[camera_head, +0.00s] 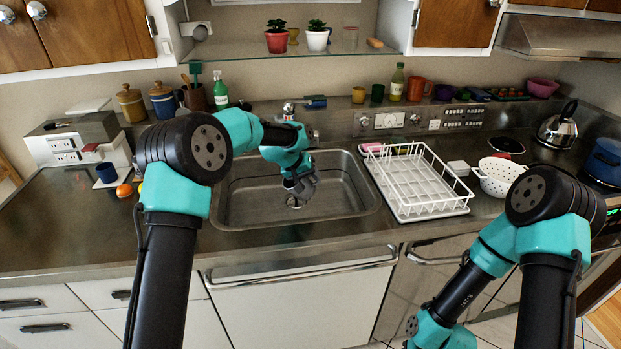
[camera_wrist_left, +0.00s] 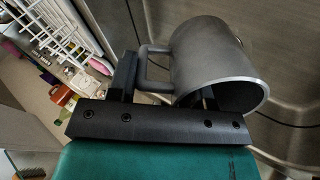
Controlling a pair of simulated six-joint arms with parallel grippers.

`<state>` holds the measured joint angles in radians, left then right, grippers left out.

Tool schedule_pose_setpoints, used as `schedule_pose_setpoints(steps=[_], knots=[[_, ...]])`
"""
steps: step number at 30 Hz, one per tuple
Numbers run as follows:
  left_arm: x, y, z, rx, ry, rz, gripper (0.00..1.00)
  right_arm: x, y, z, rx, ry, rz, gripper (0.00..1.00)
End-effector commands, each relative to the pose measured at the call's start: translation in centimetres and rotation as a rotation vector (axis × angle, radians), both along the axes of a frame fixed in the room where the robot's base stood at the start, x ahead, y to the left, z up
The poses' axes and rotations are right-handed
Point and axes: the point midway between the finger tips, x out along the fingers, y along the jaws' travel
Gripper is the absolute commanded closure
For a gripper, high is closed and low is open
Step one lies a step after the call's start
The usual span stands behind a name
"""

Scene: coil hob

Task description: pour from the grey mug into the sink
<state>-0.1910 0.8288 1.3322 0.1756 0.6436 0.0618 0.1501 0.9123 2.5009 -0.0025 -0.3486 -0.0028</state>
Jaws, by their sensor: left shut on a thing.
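My left gripper (camera_head: 300,186) hangs over the sink (camera_head: 237,207) and is shut on the grey mug. The mug (camera_wrist_left: 212,62) shows large in the left wrist view, with its handle (camera_wrist_left: 150,68) at the black fingers (camera_wrist_left: 165,95). Its open rim faces the lower right of that view, and sink metal lies behind it. In the head view the mug is small and hard to part from the gripper, so its exact tilt is unclear. No liquid can be made out. My right arm reaches down at the lower right, with its gripper out of view.
A white dish rack (camera_head: 422,182) stands right of the sink, with a white colander (camera_head: 497,176) beyond it. The faucet (camera_head: 290,108) is behind the sink. A blue mug (camera_head: 106,172) and an orange fruit (camera_head: 124,190) stand on the left counter. A glass shelf (camera_head: 350,46) hangs above.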

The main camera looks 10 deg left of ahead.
Motion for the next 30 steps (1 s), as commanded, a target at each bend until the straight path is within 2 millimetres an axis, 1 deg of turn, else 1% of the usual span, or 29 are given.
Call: schedule_pose_setpoints(steps=[1,8,30], knots=[[-0.1,0.4,0.1,-0.017,-0.011,0.004,0.95,0.0,0.0,0.0,0.000,0.000,0.000,0.57],[-0.6,1.2,0.3,-0.103,-0.068,0.005,0.95,0.0,0.0,0.0,0.000,0.000,0.000,0.57],[-2.0,3.3,0.8,-0.347,-0.221,0.003,0.95,0.0,0.0,0.0,0.000,0.000,0.000,0.57]])
